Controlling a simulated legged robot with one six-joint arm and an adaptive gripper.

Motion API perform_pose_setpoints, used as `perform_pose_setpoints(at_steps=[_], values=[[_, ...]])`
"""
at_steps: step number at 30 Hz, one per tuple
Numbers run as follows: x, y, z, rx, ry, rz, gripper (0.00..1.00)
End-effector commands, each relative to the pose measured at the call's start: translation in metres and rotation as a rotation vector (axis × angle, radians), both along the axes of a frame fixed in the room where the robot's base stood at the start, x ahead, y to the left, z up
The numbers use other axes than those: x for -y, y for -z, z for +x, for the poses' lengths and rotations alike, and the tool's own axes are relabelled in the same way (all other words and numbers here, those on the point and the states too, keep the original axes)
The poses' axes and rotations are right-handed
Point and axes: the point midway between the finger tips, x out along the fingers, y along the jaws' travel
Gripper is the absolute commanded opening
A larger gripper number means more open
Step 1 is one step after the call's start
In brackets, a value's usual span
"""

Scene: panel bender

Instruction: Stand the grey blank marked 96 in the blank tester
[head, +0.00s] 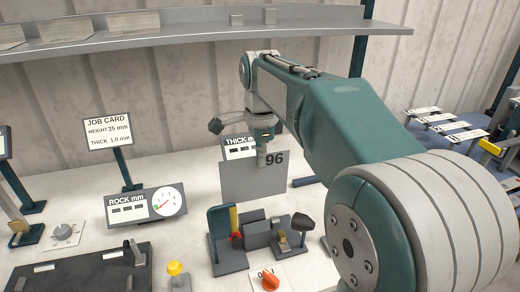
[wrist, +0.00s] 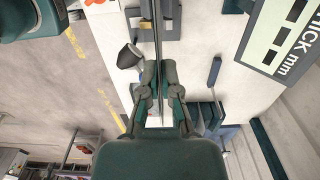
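The grey blank marked 96 (head: 250,183) hangs upright in my gripper (head: 262,158), pinched at its top edge. In the wrist view my gripper (wrist: 161,75) has both fingers closed on the blank (wrist: 157,30), seen edge-on as a thin plate. What looks like the blank tester (head: 257,239), with dark grey blocks, a blue upright and a yellow strip, stands on the bench below and in front of the blank in the head view. The blank's lower edge shows just above the blocks; I cannot tell the exact gap. The blank partly hides the THICK mm display (head: 238,143).
A ROCK mm gauge (head: 146,206) and a job card (head: 108,133) reading height 35 mm, thick 1.0 mm stand left. An orange knob (head: 268,279) and yellow button (head: 175,269) are at the front. A dark plate (head: 80,268) lies front left. A shelf (head: 200,33) runs above.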

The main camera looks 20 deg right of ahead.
Motion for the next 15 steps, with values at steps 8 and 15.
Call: perform_pose_setpoints(at_steps=[8,15], values=[[-0.009,0.032,0.0,-0.002,-0.002,-0.008,0.0],[-0.01,0.059,0.0,-0.002,-0.002,-0.008,0.0]])
